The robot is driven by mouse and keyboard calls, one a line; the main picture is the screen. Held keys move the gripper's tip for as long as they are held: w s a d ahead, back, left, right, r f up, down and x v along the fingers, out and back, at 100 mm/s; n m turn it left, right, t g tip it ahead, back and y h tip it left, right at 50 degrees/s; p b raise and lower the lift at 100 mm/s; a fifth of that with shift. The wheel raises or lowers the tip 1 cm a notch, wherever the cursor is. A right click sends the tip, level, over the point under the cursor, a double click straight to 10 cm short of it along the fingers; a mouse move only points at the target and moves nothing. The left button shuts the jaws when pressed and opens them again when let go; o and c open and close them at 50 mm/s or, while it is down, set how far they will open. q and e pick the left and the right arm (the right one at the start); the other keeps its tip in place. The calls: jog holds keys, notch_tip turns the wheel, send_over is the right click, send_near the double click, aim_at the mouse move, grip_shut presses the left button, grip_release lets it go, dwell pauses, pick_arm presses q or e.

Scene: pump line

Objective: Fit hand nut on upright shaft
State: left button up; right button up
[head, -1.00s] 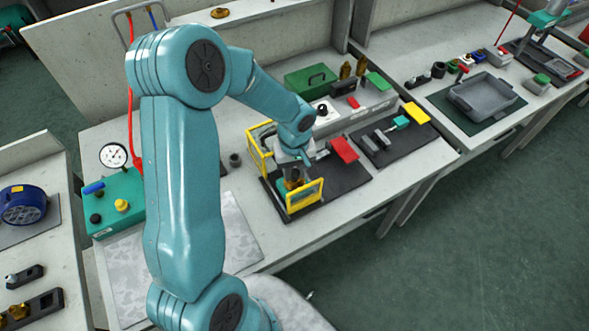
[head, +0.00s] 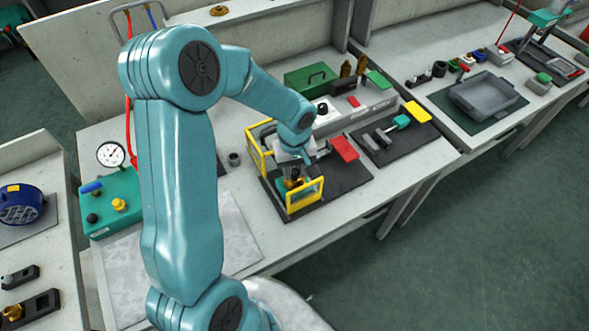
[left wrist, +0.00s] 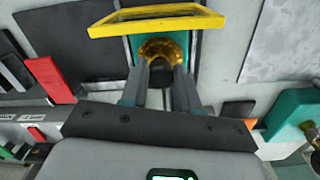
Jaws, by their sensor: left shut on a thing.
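My left gripper (head: 292,174) reaches down inside the yellow guard frame on the dark mat. It is shut on a brass hand nut (head: 293,183). In the left wrist view the brass nut (left wrist: 163,48) shows as a rounded gold shape at the fingertips (left wrist: 165,72), in front of a teal block (left wrist: 132,50). The upright shaft is hidden, so I cannot tell whether the nut is around it or above it. My right gripper is not in view.
Yellow guard panels (head: 304,196) stand close around the gripper. A red block (head: 345,149) lies to the right. A green pump box (head: 115,204) with a gauge (head: 110,154) stands at left. A grey tray (head: 484,97) sits on the far right bench.

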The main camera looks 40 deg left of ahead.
pick_arm(q)
jog(key=shift+f, duration=0.2)
dwell(0.6)
jog(key=o, duration=0.9)
jog(key=shift+r, duration=0.15)
jog(key=shift+r+p, duration=1.7)
jog(key=shift+r, duration=1.25)
notch_tip(320, 180, up, 16)
jog(key=shift+r+b, duration=0.1)
jog(key=shift+b, duration=0.6)
